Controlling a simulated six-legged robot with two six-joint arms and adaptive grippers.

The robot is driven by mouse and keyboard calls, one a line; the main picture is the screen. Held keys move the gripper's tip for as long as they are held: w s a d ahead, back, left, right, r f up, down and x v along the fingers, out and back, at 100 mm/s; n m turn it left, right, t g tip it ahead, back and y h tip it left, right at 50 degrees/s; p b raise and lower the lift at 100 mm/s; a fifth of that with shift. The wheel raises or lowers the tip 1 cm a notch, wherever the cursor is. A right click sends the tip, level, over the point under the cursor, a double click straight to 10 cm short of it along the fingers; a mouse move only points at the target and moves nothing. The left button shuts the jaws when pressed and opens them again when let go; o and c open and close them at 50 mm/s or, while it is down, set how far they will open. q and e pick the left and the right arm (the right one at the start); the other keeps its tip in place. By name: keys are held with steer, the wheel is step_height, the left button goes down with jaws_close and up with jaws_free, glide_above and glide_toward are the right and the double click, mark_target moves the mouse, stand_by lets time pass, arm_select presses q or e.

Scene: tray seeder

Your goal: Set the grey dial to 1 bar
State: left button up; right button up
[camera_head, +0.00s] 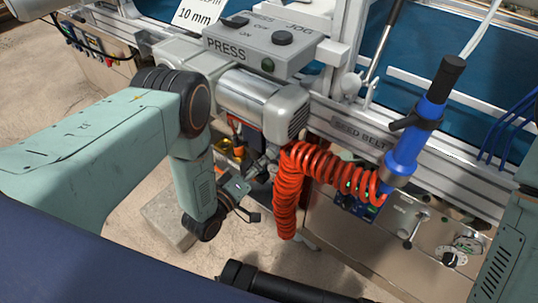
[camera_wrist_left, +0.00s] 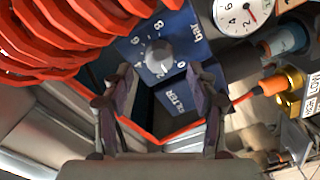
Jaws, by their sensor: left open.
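The grey dial (camera_wrist_left: 159,56) sits on a blue panel (camera_wrist_left: 190,30) with white numbers around it, in the left wrist view. A pale mark shows near its lower edge; I cannot read its exact setting. My left gripper (camera_wrist_left: 164,82) is open, its two dark fingers on either side of the dial's lower end and apart from it. In the head view the left gripper (camera_head: 243,196) hangs below the press, beside the red coiled hose. The dial is not clear there. My right gripper is out of sight.
The red coiled hose (camera_wrist_left: 60,40) crosses the upper left, close to the left finger. A white gauge (camera_wrist_left: 238,16) with a red needle is at the upper right. Brass fittings (camera_wrist_left: 288,82) with an orange hose lie right of the fingers.

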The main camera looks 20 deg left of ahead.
arm_select(q)
steer(key=v, duration=0.8)
stand_by(0.4)
